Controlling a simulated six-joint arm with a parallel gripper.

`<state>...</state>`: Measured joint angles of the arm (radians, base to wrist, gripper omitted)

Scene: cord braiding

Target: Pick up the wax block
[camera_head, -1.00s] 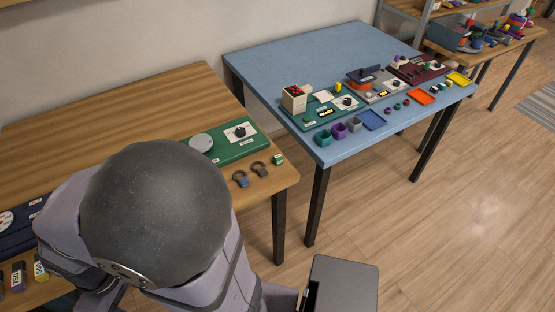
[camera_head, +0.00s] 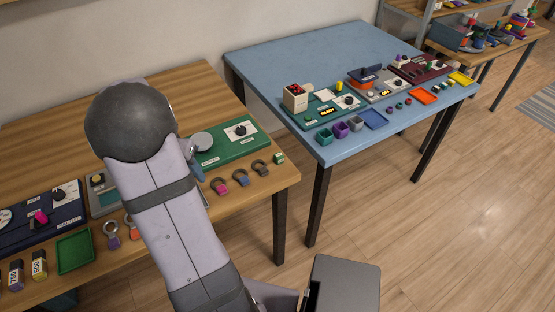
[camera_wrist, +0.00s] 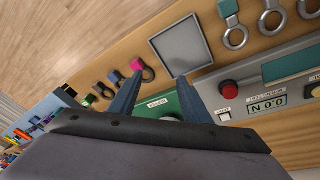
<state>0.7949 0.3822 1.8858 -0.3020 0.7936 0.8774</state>
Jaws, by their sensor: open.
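I cannot tell for certain which thing is the wax block. A small green and pale block (camera_head: 279,157) sits at the right front corner of the wooden table, at the end of a row of ring-shaped pieces with coloured tabs. My gripper (camera_wrist: 160,76) is open and empty, with its two blue-grey fingers spread over the front of the wooden table. A pink-tabbed ring (camera_wrist: 142,68) lies close to the left fingertip in the wrist view. In the head view my arm hides most of the gripper.
A green panel (camera_head: 236,142) with a dial lies behind the row. A grey tray (camera_wrist: 181,44) lies near the right fingertip in the wrist view. A green tray (camera_head: 75,252) is at the left. A blue table (camera_head: 280,60) stands to the right, across a gap.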

